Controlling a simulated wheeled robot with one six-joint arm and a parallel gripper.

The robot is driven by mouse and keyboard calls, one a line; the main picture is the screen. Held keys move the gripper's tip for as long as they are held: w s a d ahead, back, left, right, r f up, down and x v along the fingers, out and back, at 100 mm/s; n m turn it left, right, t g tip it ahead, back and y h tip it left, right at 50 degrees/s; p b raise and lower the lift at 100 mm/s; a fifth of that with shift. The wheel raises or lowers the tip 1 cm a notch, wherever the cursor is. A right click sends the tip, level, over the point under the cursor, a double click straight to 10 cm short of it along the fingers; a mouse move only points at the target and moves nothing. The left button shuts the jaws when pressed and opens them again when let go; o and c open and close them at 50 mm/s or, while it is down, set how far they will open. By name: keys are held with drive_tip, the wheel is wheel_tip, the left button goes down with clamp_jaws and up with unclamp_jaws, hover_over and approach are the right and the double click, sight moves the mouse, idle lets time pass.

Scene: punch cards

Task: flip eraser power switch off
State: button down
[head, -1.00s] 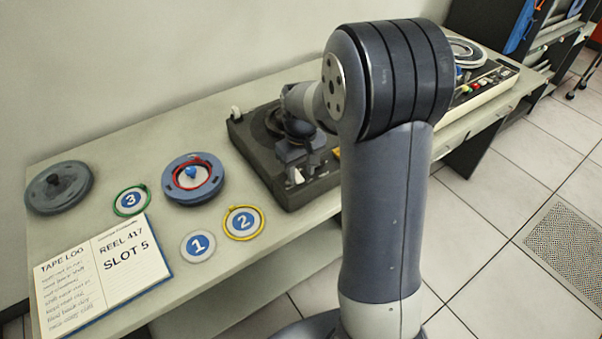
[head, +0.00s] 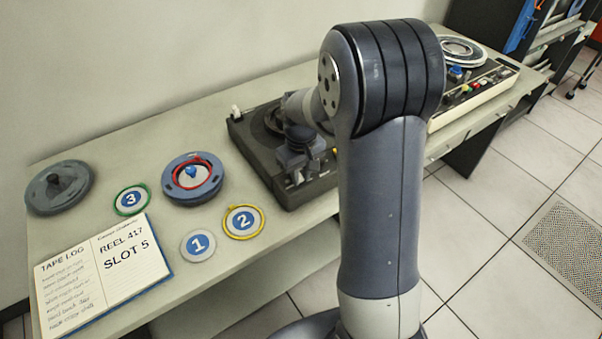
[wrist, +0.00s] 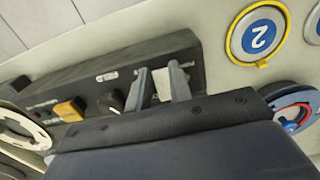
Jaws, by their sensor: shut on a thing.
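The eraser (head: 250,158) is a dark, low box on the bench, left of my arm in the head view. Its front control panel (wrist: 95,90) shows in the wrist view, with a black knob (wrist: 111,101), a yellow button (wrist: 69,110) and a small white label. My gripper (wrist: 161,78) is down at this panel, right of the knob. Its two grey fingers are shut on a small pale piece (wrist: 161,87), which looks like the power switch. The fingers hide most of it, so its position cannot be read. In the head view my wrist covers this spot.
A blue-grey reel holder (head: 192,179) with a red ring, number discs (head: 198,245) and an open tape log (head: 104,270) lie left of the eraser. A tape deck (head: 480,85) stands to the right. The bench's front edge runs close by.

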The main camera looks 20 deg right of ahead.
drive_tip(key=shift+w+r+g+p, duration=0.15)
drive_tip(key=shift+r+g+p, duration=0.3)
drive_tip(key=shift+p, duration=0.7)
drive_tip(key=g+p, duration=0.1)
drive_tip(key=g+h+p, duration=0.1)
drive_tip(key=p, duration=0.1)
drive_tip(key=shift+w+a+g, duration=0.15)
drive_tip(key=shift+w+g, duration=0.1)
drive_tip(key=shift+w, duration=0.1)
drive_tip(key=shift+w+f+g+h+p, duration=0.15)
drive_tip(key=shift+g+h+p, duration=0.15)
drive_tip(key=shift+g+p, duration=0.35)
drive_tip(key=c, duration=1.3)
unclamp_jaws()
drive_tip(key=b+v, duration=0.1)
drive_tip(key=v, duration=0.9)
drive_tip(key=shift+w+r+b, duration=0.15)
drive_tip(key=shift+r+b, duration=0.15)
drive_tip(key=shift+r, duration=0.05)
